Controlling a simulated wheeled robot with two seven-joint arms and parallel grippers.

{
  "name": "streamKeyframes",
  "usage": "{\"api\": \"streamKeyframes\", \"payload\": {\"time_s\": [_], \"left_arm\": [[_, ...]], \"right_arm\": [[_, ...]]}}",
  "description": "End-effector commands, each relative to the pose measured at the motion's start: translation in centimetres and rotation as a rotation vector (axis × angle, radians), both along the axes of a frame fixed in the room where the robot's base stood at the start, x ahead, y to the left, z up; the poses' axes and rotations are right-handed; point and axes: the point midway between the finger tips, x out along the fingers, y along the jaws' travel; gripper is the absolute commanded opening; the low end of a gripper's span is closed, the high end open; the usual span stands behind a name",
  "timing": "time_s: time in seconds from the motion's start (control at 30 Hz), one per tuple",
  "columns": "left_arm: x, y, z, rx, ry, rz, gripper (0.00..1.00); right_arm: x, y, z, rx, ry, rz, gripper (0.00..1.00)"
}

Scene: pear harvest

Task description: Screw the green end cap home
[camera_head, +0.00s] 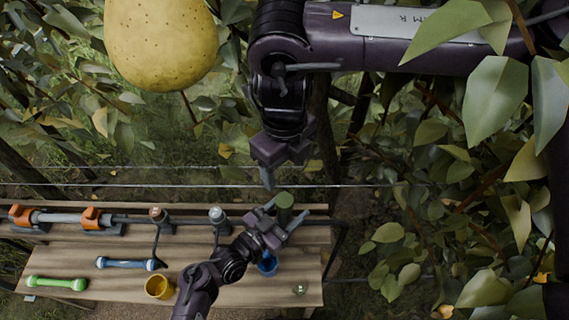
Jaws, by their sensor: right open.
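A dark green cylinder (284,205), which may be the end cap, shows between the fingers of my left gripper (287,212). The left fingers are spread on either side of it, above the bench; whether both touch it I cannot tell. My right gripper (268,179) hangs from above, open and empty, a little above and left of the green cylinder in the picture. A small green round piece (300,288) lies on the bench at the right. A bright green bar with thicker ends (56,283) lies at the far left of the bench.
The wooden bench (230,295) also bears a blue bar (130,263), a yellow cup (159,287) and a blue cup (267,262). A grey tube in orange clamps (60,217) is at the back left. Leaves crowd the right; a large pear (160,40) hangs upper left.

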Motion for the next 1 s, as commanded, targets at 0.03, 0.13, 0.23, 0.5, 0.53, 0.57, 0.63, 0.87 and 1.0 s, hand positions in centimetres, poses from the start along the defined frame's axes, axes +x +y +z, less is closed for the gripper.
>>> {"api": "streamKeyframes", "payload": {"time_s": [0.03, 0.13, 0.23, 0.5, 0.53, 0.57, 0.63, 0.87, 1.0], "left_arm": [[0.0, 0.0, 0.0, 0.000, 0.000, -0.001, 0.56], [0.0, 0.0, 0.0, -0.001, 0.001, -0.001, 0.56], [-0.2, 0.1, 0.0, 0.001, 0.001, -0.001, 0.56], [-2.9, 2.8, -0.3, 0.004, 0.002, -0.002, 0.56], [-3.3, 3.2, -0.2, 0.004, 0.001, -0.001, 0.56], [-3.6, 3.5, -0.2, 0.003, 0.001, -0.001, 0.56], [-4.3, 4.3, -0.2, 0.003, 0.001, -0.001, 0.56], [-5.5, 5.5, -0.1, 0.000, 0.001, -0.001, 0.56], [-5.5, 5.5, 0.0, -0.001, 0.001, -0.001, 0.56]], "right_arm": [[0.0, 0.0, 0.0, 0.000, 0.000, 0.000, 0.62], [0.0, 0.0, 0.0, 0.000, 0.000, 0.000, 0.62], [0.0, 0.0, 0.0, 0.000, 0.000, 0.000, 0.62], [0.0, 0.0, -0.5, 0.000, 0.000, 0.000, 0.62], [0.0, 0.0, -0.5, 0.000, 0.000, 0.000, 0.62], [0.0, 0.0, -0.6, 0.000, 0.000, 0.000, 0.62], [0.0, 0.0, -0.7, 0.000, 0.000, 0.000, 0.62], [0.0, 0.0, -0.8, 0.000, 0.000, 0.000, 0.62], [0.0, 0.0, -0.8, 0.000, 0.000, 0.000, 0.62]]}}
